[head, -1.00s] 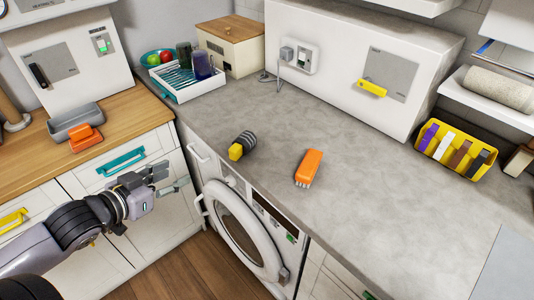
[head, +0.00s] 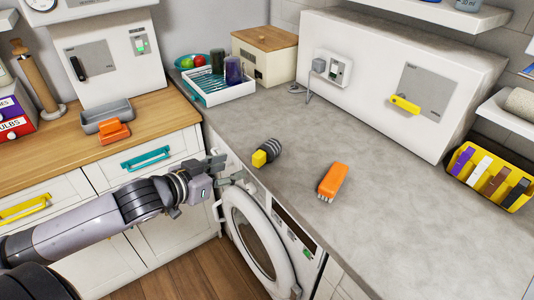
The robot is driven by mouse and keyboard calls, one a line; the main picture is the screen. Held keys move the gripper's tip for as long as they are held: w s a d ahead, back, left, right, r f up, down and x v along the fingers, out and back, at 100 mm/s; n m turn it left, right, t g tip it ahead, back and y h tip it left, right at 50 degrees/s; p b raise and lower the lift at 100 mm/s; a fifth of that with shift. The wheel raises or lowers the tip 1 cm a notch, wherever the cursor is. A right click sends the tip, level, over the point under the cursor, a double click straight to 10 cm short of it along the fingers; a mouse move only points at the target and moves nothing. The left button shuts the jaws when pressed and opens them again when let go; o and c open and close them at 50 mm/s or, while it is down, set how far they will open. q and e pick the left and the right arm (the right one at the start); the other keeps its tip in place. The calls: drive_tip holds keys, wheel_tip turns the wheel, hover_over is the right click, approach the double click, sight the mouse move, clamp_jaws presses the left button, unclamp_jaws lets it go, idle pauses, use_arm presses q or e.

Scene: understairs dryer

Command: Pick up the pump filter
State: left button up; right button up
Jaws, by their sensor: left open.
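The pump filter (head: 267,152), a small piece with a yellow end and a dark ribbed body, lies on its side on the grey worktop (head: 330,240) near its front edge. It stands above and slightly left of the washing machine (head: 252,240). My left gripper (head: 222,172) is open and empty. In the picture it is to the left of and slightly below the filter, by the worktop's front edge, with a gap between them. My right gripper is not in view.
An orange brush (head: 332,181) lies right of the filter. A yellow caddy (head: 493,178) stands far right. A white tray with cups (head: 222,96) is at the back corner. A grey bin (head: 104,116) and an orange piece (head: 114,131) sit on the wooden counter. The worktop behind the filter is clear.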

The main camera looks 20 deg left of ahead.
sight(255, 160)
use_arm(q)
drive_tip(key=shift+p+x, duration=0.4)
drive_tip(key=shift+x, duration=4.45)
drive_tip(key=shift+d+r, duration=0.1)
drive_tip(key=shift+d, duration=0.05)
clamp_jaws()
